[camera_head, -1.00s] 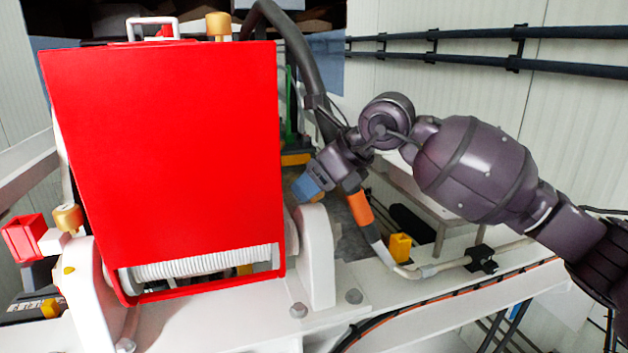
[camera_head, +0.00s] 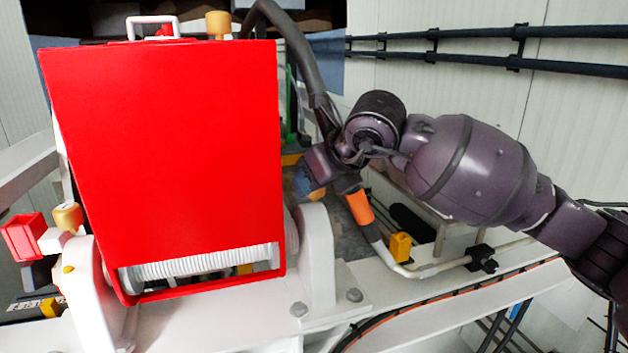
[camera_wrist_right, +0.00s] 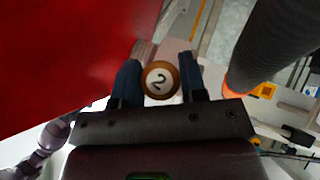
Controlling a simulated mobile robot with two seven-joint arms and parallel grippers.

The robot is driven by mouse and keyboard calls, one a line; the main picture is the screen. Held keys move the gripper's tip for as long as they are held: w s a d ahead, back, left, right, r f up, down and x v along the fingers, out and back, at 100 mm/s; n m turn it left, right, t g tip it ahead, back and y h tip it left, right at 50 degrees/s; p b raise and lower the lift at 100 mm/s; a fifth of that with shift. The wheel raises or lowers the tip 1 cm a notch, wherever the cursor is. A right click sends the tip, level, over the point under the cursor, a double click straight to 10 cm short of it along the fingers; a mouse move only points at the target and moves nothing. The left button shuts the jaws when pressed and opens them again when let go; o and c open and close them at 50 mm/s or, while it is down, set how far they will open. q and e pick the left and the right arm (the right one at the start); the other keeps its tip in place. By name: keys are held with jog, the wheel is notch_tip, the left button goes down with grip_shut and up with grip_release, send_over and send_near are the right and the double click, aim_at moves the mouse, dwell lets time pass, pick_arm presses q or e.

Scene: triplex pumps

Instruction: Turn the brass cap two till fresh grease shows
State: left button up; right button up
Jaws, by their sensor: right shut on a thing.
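Brass cap two (camera_wrist_right: 160,80), a round brass-coloured cap marked with a 2, shows in the right wrist view between the two blue fingers of my right gripper (camera_wrist_right: 160,84). The fingers press on it from both sides. No fresh grease can be made out at the cap. My left gripper is in neither view.
A large red cover (camera_head: 165,160) fills the left of the head view. Other brass-coloured caps stand at its top (camera_head: 218,24) and lower left (camera_head: 67,216). An orange-sleeved hose (camera_head: 359,207) and a yellow block (camera_head: 400,246) are close to my right gripper.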

jog(key=m+t+h, duration=0.1)
jog(key=m+h, duration=0.1)
jog(key=m+t+h+b, duration=0.1)
jog(key=m, duration=0.2)
jog(key=shift+m+h, duration=0.3)
jog(key=shift+h, duration=0.1)
jog(key=shift+m+h, duration=0.6)
jog(key=shift+m, duration=0.1)
jog(key=o, duration=0.9)
jog(key=shift+r, duration=0.1)
